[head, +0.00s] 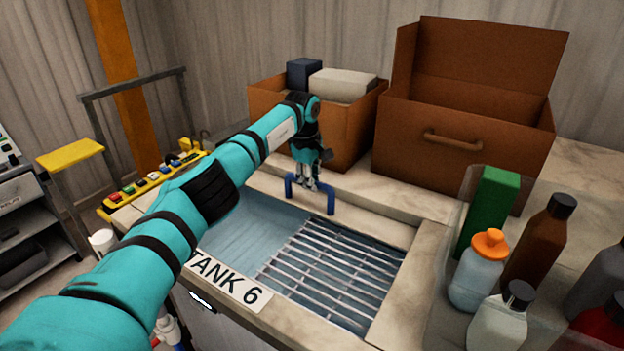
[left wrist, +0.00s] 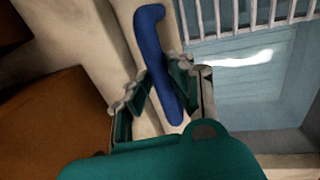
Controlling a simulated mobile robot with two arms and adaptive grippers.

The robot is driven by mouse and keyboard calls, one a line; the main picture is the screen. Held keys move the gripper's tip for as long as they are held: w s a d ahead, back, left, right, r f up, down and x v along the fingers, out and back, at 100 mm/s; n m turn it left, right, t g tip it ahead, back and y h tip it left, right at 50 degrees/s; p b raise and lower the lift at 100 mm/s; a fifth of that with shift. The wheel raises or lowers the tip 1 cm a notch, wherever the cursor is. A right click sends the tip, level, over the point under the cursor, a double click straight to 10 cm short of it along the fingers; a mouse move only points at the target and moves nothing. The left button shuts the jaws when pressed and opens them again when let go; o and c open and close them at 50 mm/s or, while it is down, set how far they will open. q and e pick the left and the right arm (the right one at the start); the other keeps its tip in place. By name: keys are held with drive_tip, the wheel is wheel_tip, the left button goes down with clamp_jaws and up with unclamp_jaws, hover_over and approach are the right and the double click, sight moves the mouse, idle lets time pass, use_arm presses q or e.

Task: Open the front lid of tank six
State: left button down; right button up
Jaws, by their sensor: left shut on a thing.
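Tank six (head: 395,288) has a pale stone-like rim and a "TANK 6" label (head: 228,280) on its near side. Its top is open, showing bluish liquid (head: 245,238) at left and a metal grating (head: 335,265) at right. A blue handle (head: 330,202) stands on a pale strip along the far side of the opening. My left gripper (head: 312,184) reaches down over the tank and is shut on the blue handle. In the left wrist view the handle (left wrist: 155,60) passes between the fingers of my left gripper (left wrist: 160,90). My right gripper is not in view.
Behind the tank stand a brown box (head: 262,105) with items and a larger brown box (head: 470,140) with its lid up. Several bottles, one an orange-capped bottle (head: 478,275), stand at right in a clear bin. A yellow button panel (head: 150,188) is at left.

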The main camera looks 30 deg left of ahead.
use_arm(q)
drive_tip(key=shift+s, duration=0.1)
drive_tip(key=c, duration=1.2)
unclamp_jaws()
drive_tip(key=r, duration=0.4)
drive_tip(key=s+r, duration=0.1)
drive_tip(key=r, duration=0.3)
drive_tip(key=s+r, duration=0.1)
drive_tip(key=r, duration=0.2)
drive_tip(key=shift+s+a+r, duration=0.1)
drive_tip(key=shift+s+r, duration=0.1)
drive_tip(key=shift+r, duration=0.2)
drive_tip(key=shift+f, duration=0.15)
